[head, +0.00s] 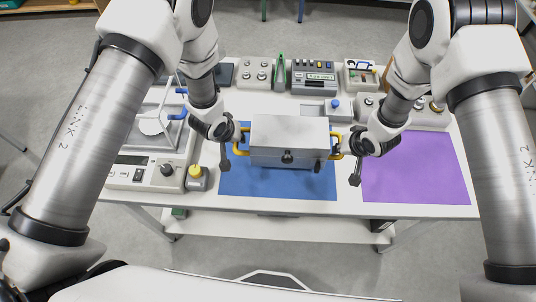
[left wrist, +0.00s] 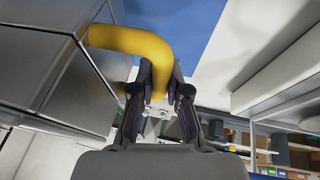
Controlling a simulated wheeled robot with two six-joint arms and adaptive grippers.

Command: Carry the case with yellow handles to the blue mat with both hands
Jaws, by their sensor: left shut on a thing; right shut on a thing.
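The grey case (head: 288,131) with yellow handles is over the blue mat (head: 245,184) in the head view. I cannot tell whether it rests on the mat or hangs just above it. My left gripper (head: 238,142) is shut on the left yellow handle. In the left wrist view the fingers (left wrist: 160,95) close around the yellow handle (left wrist: 135,42), beside the case's grey side (left wrist: 55,60). My right gripper (head: 340,148) is shut on the right yellow handle, its fingers partly hidden by the wrist. The case looks level.
A purple mat (head: 415,175) lies bare to the right. A scale (head: 150,165) and a small yellow-topped device (head: 196,178) stand left of the blue mat. Several instruments, including a panel with a display (head: 314,78), line the table's back. The table's front edge (head: 300,206) is close.

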